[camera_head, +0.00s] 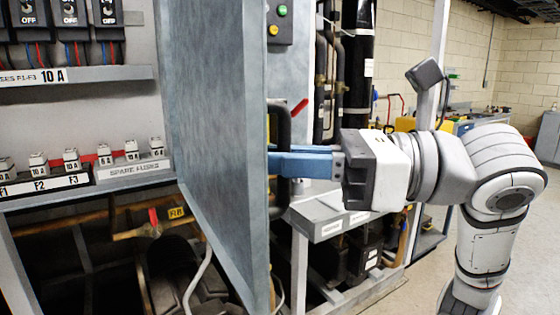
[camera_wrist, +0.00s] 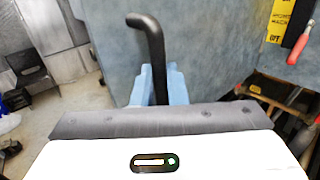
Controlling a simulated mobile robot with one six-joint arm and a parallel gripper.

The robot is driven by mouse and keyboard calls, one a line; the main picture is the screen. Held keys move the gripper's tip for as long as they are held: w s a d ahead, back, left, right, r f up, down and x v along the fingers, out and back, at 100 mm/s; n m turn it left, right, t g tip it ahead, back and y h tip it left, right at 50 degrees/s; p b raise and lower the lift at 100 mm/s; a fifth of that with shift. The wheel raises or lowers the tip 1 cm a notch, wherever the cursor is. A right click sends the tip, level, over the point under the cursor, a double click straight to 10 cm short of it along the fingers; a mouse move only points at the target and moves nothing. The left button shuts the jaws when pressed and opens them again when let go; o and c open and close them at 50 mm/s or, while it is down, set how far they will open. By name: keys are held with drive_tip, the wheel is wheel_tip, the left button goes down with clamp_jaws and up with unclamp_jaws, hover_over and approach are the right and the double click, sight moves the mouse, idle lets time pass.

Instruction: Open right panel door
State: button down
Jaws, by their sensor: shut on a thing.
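The right panel door (camera_head: 215,110) is a large blue-grey metal sheet, standing swung out from the rack with its inner side facing the head camera. Its outer face (camera_wrist: 215,45) fills much of the wrist view. A black bent bar handle (camera_head: 283,122) is on the outer side; it also shows in the wrist view (camera_wrist: 152,42). My gripper (camera_head: 282,161) reaches in from the right, its blue fingers shut on the handle. The fingers also show in the wrist view (camera_wrist: 158,84). The fingertips are partly hidden by the door edge.
Behind the door are OFF switches (camera_head: 70,15), labelled fuses (camera_head: 70,158) and a spare fuse shelf (camera_head: 133,168). Pipes and a red-handled valve (camera_head: 153,222) lie below. A grey shelf (camera_head: 325,222) stands under my gripper. Open floor (camera_head: 420,285) lies at lower right.

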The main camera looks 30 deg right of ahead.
drive_tip(key=shift+a+f, duration=0.15)
drive_tip(key=shift+f, duration=0.2)
drive_tip(key=c, duration=1.7)
unclamp_jaws()
drive_tip(key=shift+w, duration=0.1)
drive_tip(key=shift+c, duration=0.2)
drive_tip(key=shift+o, duration=0.9)
drive_tip(key=shift+r, duration=0.15)
drive_tip(key=b+v, duration=0.1)
drive_tip(key=v, duration=0.7)
